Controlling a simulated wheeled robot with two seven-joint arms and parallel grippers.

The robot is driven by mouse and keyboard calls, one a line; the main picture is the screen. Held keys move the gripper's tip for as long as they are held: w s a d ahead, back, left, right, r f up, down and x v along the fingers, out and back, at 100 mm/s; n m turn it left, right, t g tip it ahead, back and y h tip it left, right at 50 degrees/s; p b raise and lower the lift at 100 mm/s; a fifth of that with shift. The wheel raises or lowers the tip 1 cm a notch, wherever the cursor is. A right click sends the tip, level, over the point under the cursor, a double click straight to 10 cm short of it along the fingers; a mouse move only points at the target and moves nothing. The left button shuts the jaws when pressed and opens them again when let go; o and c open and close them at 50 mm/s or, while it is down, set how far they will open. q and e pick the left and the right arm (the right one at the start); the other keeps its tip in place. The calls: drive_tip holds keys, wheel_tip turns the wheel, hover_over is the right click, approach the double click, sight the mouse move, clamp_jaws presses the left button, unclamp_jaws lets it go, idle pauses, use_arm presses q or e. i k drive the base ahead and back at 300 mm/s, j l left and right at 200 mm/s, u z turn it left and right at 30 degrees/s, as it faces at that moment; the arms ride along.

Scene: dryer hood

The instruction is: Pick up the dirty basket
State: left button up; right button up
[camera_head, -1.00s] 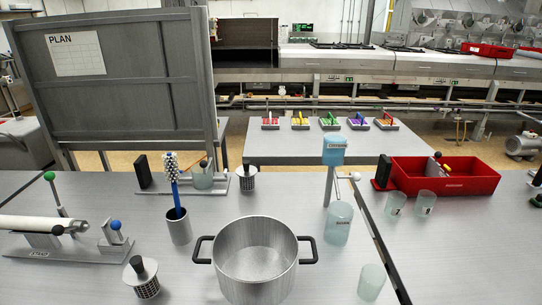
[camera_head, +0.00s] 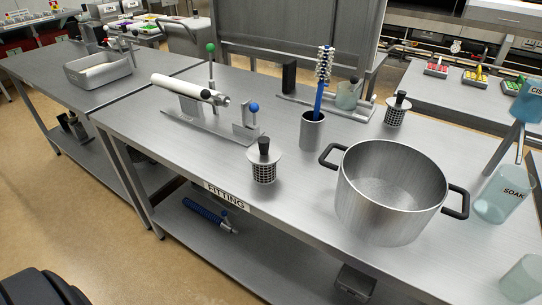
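No basket in view is marked as dirty. Two small perforated metal baskets with black knobs stand upright on the steel table: a near one (camera_head: 264,163) left of the pot and a far one (camera_head: 397,110) behind it. A grey rectangular tub (camera_head: 100,72) sits on the far left table; its label, if any, is too small to read. Neither of my grippers shows in the head view.
The FITTING table (camera_head: 190,150) carries a two-handled pot (camera_head: 392,192), a brush (camera_head: 323,75) in a metal cup (camera_head: 312,131), a white roller on a stand (camera_head: 188,87) and a SOAK container (camera_head: 502,194). Bare floor (camera_head: 90,215) lies at the front left.

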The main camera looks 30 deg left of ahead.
sight(263, 156)
drive_tip(key=i+j+z, duration=0.25)
drive_tip(key=j, duration=1)
drive_tip(key=j+z, duration=0.25)
drive_tip(key=j, duration=1)
